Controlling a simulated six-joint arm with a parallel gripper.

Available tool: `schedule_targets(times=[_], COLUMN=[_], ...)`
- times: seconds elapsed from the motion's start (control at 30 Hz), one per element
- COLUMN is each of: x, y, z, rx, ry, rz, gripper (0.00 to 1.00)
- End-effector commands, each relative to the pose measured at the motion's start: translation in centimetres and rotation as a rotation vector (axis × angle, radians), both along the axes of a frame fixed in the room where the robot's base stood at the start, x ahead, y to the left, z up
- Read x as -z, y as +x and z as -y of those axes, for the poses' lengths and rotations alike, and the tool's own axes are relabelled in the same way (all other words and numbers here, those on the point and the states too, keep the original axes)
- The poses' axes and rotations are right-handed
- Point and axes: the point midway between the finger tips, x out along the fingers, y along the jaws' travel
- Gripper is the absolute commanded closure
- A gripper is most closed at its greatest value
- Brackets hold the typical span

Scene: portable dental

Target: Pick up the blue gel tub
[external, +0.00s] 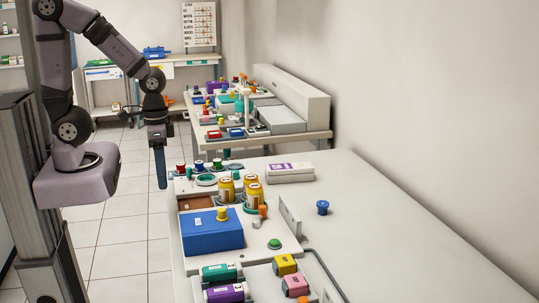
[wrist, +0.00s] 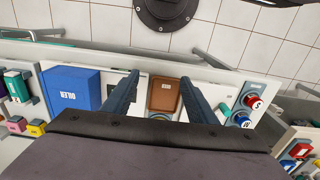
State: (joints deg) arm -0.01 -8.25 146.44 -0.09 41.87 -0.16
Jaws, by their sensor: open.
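A small round blue tub (external: 322,207) stands alone on the pale table, right of the white tray units, in the external view; it looks like the blue gel tub, though any label is too small to read. I do not make it out in the wrist view. My gripper (external: 161,184) hangs fingers down beyond the table's left edge, well apart from the tub. In the wrist view my gripper (wrist: 160,82) is open and empty, its two blue fingers spread on either side of a brown tray below.
A large blue box (external: 212,236) stands at the table's near left; it also shows in the wrist view (wrist: 70,90). Orange-labelled jars (external: 226,190) stand behind it. Coloured boxes (external: 222,272) line the front. The table (external: 400,225) right of the tub is clear.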

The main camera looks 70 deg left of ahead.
Motion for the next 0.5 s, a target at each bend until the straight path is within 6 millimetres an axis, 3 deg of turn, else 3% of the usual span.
schedule_targets(times=[0.4, 0.5], x=[-5.0, -4.3], y=[0.1, 1.4], z=[0.0, 0.7], rx=[0.000, -0.096], ry=[0.000, -0.042], rz=[0.007, -0.001], gripper=[0.47, 0.47])
